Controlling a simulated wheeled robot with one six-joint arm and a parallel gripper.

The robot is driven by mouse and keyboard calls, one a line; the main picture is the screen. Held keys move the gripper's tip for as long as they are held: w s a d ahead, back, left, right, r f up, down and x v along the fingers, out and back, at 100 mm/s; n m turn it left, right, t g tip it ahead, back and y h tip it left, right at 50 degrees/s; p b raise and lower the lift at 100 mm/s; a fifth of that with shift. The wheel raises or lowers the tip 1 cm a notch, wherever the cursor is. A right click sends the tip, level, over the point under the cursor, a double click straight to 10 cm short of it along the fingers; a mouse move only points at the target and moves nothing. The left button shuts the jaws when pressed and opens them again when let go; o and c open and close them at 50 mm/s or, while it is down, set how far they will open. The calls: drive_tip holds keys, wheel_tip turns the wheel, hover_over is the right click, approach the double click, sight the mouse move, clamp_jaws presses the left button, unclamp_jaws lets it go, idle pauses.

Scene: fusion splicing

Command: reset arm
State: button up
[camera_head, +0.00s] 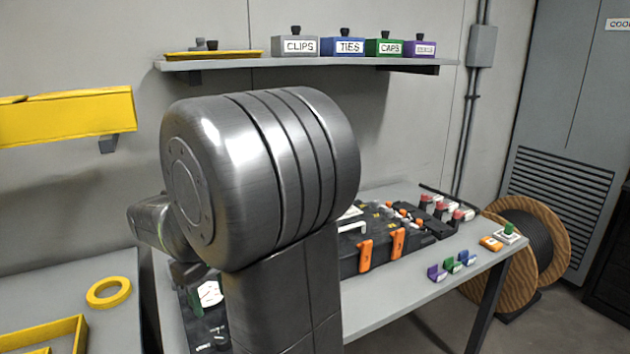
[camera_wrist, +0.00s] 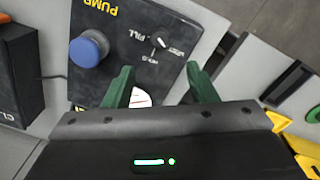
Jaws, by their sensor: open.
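My gripper (camera_wrist: 162,88) shows in the wrist view with its two green fingers apart and nothing between them. Past the fingers is a dark pump panel (camera_wrist: 125,35) with a blue knob (camera_wrist: 88,48), a small switch and a white dial partly hidden by the left finger. I cannot tell how far the fingers are from the panel.
A grey table (camera_head: 385,300) holds a black case (camera_head: 365,255) with orange latches and several small coloured holders at right. Labelled boxes stand on a wall shelf (camera_head: 310,63). A yellow ring (camera_head: 108,292) lies on the left table. A cable spool (camera_head: 520,250) stands at far right.

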wheel_tip(320, 180, down, 12)
drive_tip(key=shift+w+d+f+b, duration=0.1)
drive_tip(key=shift+w+d+b, duration=0.05)
drive_tip(key=shift+b, duration=0.4)
